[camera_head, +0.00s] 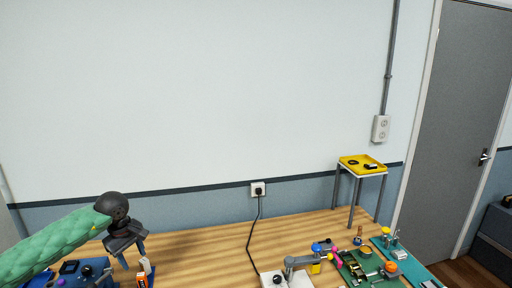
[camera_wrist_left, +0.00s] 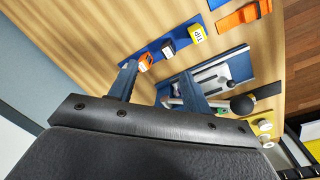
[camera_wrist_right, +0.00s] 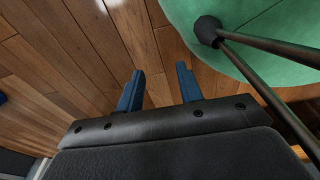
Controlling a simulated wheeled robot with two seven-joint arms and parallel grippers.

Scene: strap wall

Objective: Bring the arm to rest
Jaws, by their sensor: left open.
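My left arm, in a green quilted cover, comes in from the left in the head view. My left gripper (camera_head: 134,258) is low over the left end of the wooden table (camera_head: 200,248). In the left wrist view its two blue fingers (camera_wrist_left: 158,76) stand wide apart, with a blue board and small tools seen beyond them. I see nothing held between them. My right gripper is outside the head view. In the right wrist view its two blue fingers (camera_wrist_right: 158,80) are apart and empty, above a wooden plank floor (camera_wrist_right: 60,40).
A blue strip holds small orange, white and yellow blocks (camera_wrist_left: 168,48) near the left fingers. A green rounded thing (camera_wrist_right: 245,30) with dark rods is close to the right gripper. A yellow-topped stand (camera_head: 362,166) and a cluttered green mat (camera_head: 385,244) are at the table's right.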

